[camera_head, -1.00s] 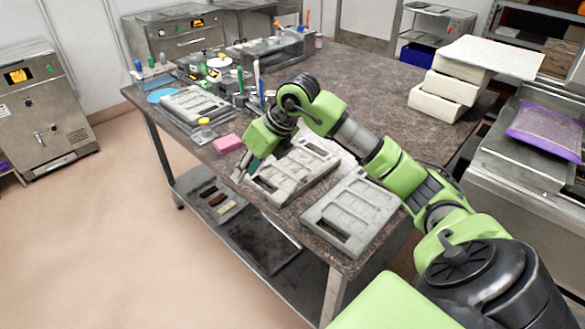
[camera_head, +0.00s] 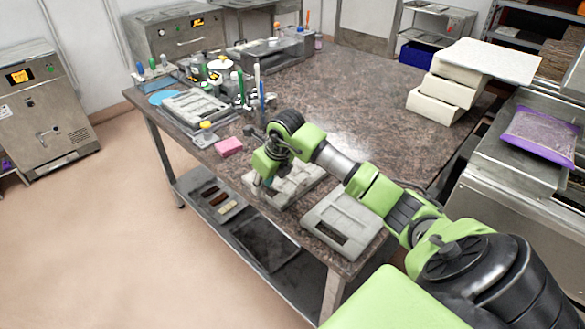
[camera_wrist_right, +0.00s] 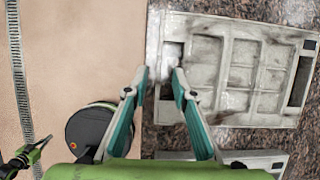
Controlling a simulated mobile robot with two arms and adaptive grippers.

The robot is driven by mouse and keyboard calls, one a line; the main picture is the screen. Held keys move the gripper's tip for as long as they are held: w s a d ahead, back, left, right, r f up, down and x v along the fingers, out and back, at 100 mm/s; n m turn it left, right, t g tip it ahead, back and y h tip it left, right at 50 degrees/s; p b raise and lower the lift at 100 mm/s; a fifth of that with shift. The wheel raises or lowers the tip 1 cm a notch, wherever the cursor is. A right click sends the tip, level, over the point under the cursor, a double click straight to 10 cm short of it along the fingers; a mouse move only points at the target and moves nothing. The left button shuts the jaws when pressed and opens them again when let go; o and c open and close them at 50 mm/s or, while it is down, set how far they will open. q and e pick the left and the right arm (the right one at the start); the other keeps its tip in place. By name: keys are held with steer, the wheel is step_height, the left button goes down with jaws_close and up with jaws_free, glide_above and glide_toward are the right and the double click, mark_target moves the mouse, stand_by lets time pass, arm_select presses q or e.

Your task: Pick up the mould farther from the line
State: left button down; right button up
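Two grey rectangular moulds lie near the front edge of the table in the head view. The nearer mould (camera_head: 327,229) is partly covered by my right arm, and the one behind it (camera_head: 312,172) is partly hidden by my gripper. My right gripper (camera_head: 266,184) is low at the left end of the rear mould. In the right wrist view its fingers (camera_wrist_right: 160,76) are open and empty. One finger is outside the rim of the mould (camera_wrist_right: 240,65) and the other is over its end slot. Contact cannot be told. My left gripper is out of view.
Another grey mould (camera_head: 195,107) lies at the far left among bottles and tools. A pink block (camera_head: 229,146) sits at the left edge. White blocks (camera_head: 440,97) are stacked at the back right. The middle of the tabletop (camera_head: 375,115) is clear.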

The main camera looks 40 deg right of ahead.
steer(key=shift+x, duration=1.2)
steer(key=shift+w+f, duration=0.2)
steer(key=shift+f, duration=0.1)
steer(key=shift+f, duration=0.15)
jaws_close()
